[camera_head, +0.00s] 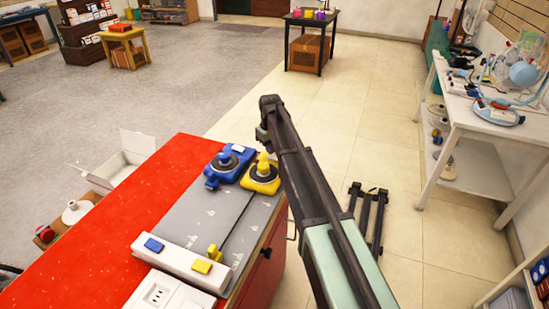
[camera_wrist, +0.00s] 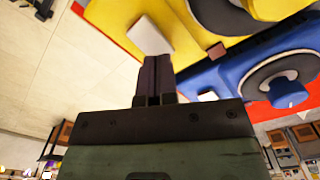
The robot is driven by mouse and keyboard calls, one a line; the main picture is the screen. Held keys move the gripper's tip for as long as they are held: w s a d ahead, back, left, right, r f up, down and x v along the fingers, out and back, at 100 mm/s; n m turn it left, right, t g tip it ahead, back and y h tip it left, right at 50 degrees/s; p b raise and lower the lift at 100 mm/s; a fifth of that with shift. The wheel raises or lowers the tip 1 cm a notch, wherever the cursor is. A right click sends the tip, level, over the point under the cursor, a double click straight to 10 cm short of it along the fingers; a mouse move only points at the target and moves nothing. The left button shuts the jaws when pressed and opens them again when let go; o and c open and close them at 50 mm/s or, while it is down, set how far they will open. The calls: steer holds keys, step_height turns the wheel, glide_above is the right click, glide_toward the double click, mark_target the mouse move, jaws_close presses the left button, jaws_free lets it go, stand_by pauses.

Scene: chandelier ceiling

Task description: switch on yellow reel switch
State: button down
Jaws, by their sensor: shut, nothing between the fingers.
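The yellow reel (camera_head: 262,188) stands on a grey panel near the counter's far end, beside the blue reel (camera_head: 214,180). In the wrist view the yellow reel (camera_wrist: 115,22) fills the top, with a white switch (camera_wrist: 148,34) on its edge. My gripper (camera_wrist: 157,60) is shut and empty. Its fingertips overlap the lower end of the white switch in the picture; I cannot tell whether they touch it. The blue reel (camera_wrist: 235,80) is close on the right, with its own white switch (camera_wrist: 208,97). In the head view my arm's end is above the yellow reel's far side; the fingertips are hidden.
The red counter (camera_head: 110,225) holds a white strip (camera_head: 180,262) with a blue and a yellow rocker, and a yellow plug (camera_head: 214,253). An open white box (camera_head: 125,160) is at left. A white table (camera_head: 480,125) stands right. Tiled floor beyond the counter is mostly clear.

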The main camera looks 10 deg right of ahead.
steer(key=shift+f+b, duration=0.9)
steer(key=shift+r, duration=0.1)
step_height(320, 180, up, 7)
steer(key=p, duration=0.7)
stand_by(0.4)
steer(key=s+m, duration=0.5)
steer(key=s, duration=2.9)
steer(key=shift+s, duration=0.3)
